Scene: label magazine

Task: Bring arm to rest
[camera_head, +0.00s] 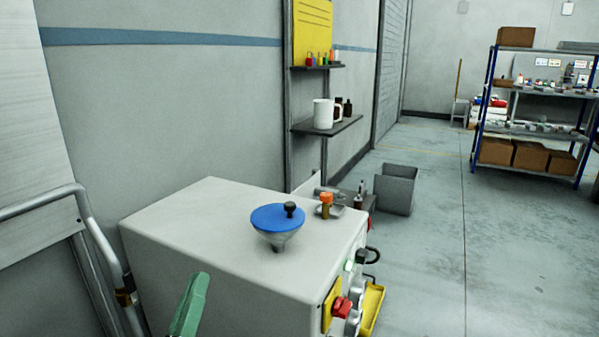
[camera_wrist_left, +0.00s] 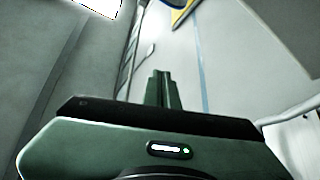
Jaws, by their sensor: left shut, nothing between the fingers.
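My left gripper (camera_head: 201,280) shows as a green finger shape at the bottom edge of the head view, left of centre. It appears in front of the white cabinet (camera_head: 190,230), and I cannot tell how far it is from it. In the left wrist view the two green fingers (camera_wrist_left: 161,75) are together with nothing between them, pointing up toward a pale wall. My right gripper is in neither view.
A blue-lidded funnel (camera_head: 277,222) and an orange-capped bottle (camera_head: 326,204) stand on the cabinet. A red knob (camera_head: 341,308) is on its side. A metal rail (camera_head: 100,235) stands at left. A grey bin (camera_head: 396,188) sits on open floor; shelving (camera_head: 530,125) stands far right.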

